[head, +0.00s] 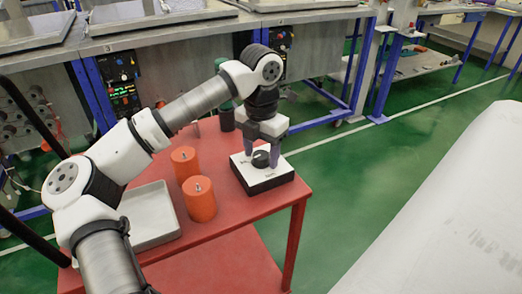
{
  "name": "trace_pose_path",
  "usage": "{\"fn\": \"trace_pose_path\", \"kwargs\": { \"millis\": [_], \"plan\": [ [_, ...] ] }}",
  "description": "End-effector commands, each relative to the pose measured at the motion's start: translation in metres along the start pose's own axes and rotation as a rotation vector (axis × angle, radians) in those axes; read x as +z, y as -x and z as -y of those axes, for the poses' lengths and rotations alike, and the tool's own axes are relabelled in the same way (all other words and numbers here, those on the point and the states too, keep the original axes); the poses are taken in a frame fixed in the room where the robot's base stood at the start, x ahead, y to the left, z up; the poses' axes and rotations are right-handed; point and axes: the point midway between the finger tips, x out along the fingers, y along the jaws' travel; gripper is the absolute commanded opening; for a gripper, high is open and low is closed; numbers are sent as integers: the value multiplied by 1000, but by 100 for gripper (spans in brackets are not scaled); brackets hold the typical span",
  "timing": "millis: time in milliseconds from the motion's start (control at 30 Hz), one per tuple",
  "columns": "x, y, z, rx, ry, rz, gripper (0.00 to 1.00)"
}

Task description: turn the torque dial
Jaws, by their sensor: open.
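The torque dial (261,159) is a dark round knob on the white top of a box with a black base (269,186). The box sits near the right corner of the red table. My gripper (262,155) points down from above, its fingers just over and around the dial. The fingers are apart. I cannot tell whether they touch the dial, because the gap is small in this view. Any markings on the box top are too small to read.
Two orange cylinders (199,199) with metal tops stand left of the box. A grey tray (150,214) lies at the table's left. A dark green cylinder (227,117) stands behind. Workbenches with blue legs line the back. A white surface (450,215) is at right, across green floor.

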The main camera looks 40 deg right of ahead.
Motion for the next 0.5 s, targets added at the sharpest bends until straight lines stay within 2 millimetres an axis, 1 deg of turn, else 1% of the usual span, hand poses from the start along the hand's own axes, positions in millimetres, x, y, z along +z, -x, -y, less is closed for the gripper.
{"fn": "trace_pose_path", "kwargs": {
  "millis": [167,200,500],
  "plan": [
    [0,0,0,0,0,0,57],
    [0,0,0,0,0,0,54],
    [0,0,0,0,0,0,15]
  ]
}}
